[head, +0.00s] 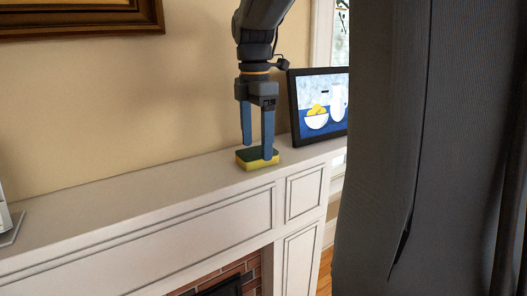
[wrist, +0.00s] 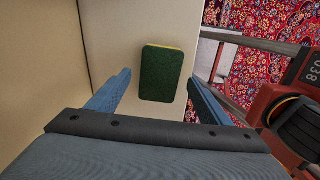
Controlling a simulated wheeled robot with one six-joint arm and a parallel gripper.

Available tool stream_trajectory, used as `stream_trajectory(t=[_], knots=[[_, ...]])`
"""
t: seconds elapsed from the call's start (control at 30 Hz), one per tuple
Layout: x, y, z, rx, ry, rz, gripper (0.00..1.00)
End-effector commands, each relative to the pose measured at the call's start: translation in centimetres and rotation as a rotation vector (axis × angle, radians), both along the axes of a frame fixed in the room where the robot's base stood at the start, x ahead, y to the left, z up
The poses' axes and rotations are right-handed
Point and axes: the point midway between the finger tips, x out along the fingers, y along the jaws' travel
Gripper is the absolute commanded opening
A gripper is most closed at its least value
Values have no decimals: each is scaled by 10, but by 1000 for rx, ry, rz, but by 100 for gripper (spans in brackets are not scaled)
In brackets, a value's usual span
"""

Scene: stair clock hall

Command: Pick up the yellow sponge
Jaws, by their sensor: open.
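The yellow sponge (head: 257,159) lies flat on the white mantel shelf (head: 130,195), with its dark green scouring side up. In the wrist view the sponge (wrist: 161,74) shows its green top and a thin yellow edge, between the lines of the two fingers and a little beyond them. My gripper (head: 257,150) points down over the sponge with its blue fingers apart. In the head view one finger overlaps the sponge's right part; I cannot tell whether it touches. In the wrist view my gripper (wrist: 155,90) holds nothing between its fingers.
A framed picture of a bowl of yellow fruit and a jug (head: 318,104) stands on the shelf just right of my gripper. The wall (head: 120,110) runs behind the shelf. In the wrist view a patterned red rug (wrist: 255,75) lies below the shelf.

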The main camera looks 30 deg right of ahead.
Motion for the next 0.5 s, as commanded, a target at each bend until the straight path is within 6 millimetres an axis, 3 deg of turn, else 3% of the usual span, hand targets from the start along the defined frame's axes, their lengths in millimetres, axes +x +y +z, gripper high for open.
stream_trajectory(t=[0.13, 0.37, 0.5], knots=[[0, -1, -13, 0, 1, -2, 73], [0, -2, -15, 0, -2, -4, 73], [0, -2, -15, 0, -1, -5, 52]])
